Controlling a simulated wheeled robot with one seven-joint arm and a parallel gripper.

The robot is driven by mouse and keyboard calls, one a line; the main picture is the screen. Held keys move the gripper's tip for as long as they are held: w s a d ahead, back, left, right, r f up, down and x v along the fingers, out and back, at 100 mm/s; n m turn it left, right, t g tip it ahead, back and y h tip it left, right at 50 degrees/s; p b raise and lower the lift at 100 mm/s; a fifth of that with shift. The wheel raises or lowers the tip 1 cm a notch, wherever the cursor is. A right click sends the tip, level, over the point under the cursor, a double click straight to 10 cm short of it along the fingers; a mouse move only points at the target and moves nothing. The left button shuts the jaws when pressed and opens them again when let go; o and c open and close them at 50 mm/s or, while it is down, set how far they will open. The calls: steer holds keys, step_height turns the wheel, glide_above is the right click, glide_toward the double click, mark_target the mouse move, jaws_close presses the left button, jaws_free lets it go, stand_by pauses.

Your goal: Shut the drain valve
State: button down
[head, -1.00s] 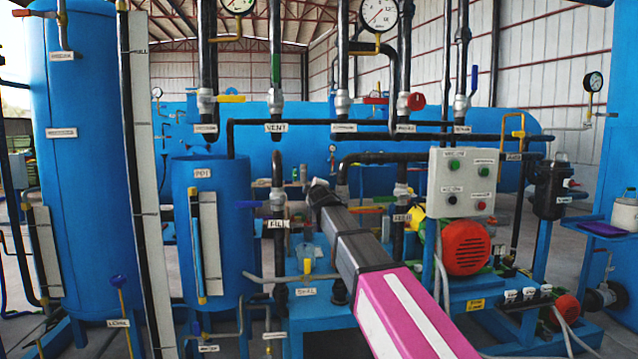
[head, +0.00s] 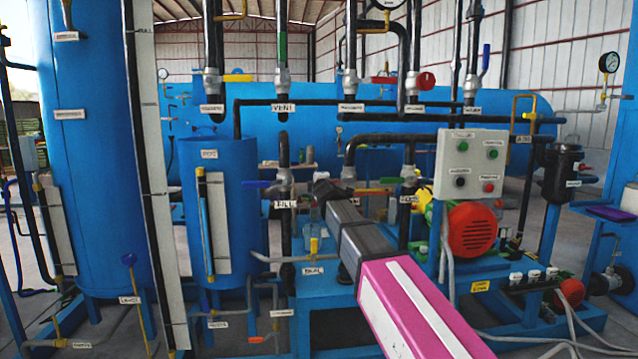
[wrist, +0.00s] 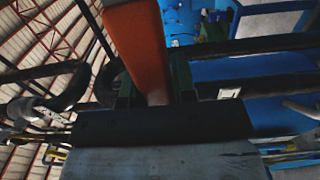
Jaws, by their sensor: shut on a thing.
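My gripper (head: 325,188) is at the middle of the pipework in the head view, seen from behind along my arm. In the wrist view an orange-red lever (wrist: 140,45) lies between my dark finger parts, and my gripper is shut on it. In the head view a red lever (head: 371,190) shows just right of my gripper, beside a valve (head: 408,174) on a dark vertical pipe. The small label (head: 410,199) under that valve is too small to read surely, so I cannot tell whether it is the drain valve. My fingertips are hidden in the head view.
A blue-handled valve (head: 280,182) labelled FILL is to the left, and a green lever (head: 391,181) is close to the red one. A grey control box (head: 470,165) and a red motor (head: 472,228) stand right. A blue tank (head: 222,225) stands left.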

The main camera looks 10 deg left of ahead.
steer(key=shift+s+f, duration=0.1)
steer(key=shift+f, duration=0.1)
steer(key=c, duration=0.9)
jaws_free()
steer(key=shift+r, duration=0.1)
steer(key=v, duration=1)
steer(key=shift+s+d, duration=0.1)
steer(key=shift+s, duration=0.3)
steer(key=shift+d, duration=0.1)
